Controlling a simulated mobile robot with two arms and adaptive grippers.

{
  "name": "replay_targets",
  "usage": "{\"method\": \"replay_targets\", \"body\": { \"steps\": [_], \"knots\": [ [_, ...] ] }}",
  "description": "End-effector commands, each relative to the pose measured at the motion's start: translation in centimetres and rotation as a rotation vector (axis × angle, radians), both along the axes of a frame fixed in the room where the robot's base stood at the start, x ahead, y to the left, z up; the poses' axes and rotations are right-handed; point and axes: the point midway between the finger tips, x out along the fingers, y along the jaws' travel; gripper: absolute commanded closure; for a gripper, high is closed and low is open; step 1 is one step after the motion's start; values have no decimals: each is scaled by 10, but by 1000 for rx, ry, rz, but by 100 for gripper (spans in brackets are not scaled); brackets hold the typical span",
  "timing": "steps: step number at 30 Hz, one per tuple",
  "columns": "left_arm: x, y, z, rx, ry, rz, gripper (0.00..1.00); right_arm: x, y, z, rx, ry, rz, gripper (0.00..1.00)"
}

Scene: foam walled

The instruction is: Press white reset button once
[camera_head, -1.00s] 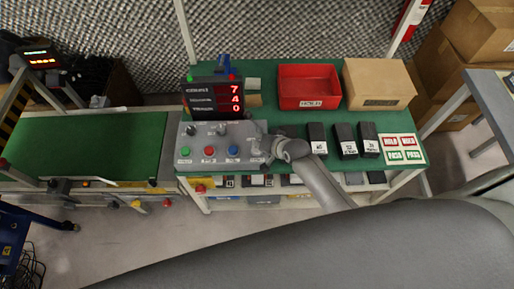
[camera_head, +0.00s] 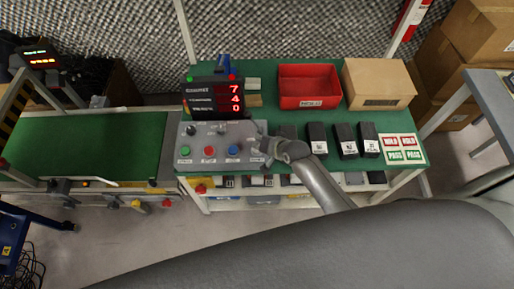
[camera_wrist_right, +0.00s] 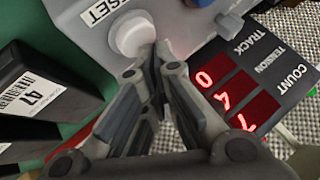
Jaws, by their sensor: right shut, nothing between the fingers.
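The white reset button (camera_wrist_right: 132,38) is a round white knob on the grey control panel, beside a RESET label (camera_wrist_right: 106,9) in the wrist view. My right gripper (camera_wrist_right: 153,62) is shut and empty, its fingertips just by the button's lower right edge in that picture; I cannot tell whether they touch. In the head view my right gripper (camera_head: 266,152) is at the right end of the grey panel (camera_head: 203,136) and hides the white button there. The display (camera_head: 214,96) above the panel reads 7, 4, 0. My left gripper is not in view.
Green (camera_head: 185,150), red (camera_head: 209,150) and blue (camera_head: 233,149) buttons sit left of the gripper. Several black boxes (camera_head: 345,141) stand to its right on the green table. A red bin (camera_head: 309,86) and a cardboard box (camera_head: 379,84) are behind them.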

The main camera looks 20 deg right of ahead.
Motion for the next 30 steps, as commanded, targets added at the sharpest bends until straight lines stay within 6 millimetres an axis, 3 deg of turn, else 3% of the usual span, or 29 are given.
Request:
{"method": "replay_targets", "body": {
  "steps": [30],
  "knots": [
    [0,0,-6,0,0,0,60,0,0,-11,0,1,1,100]
  ]
}}
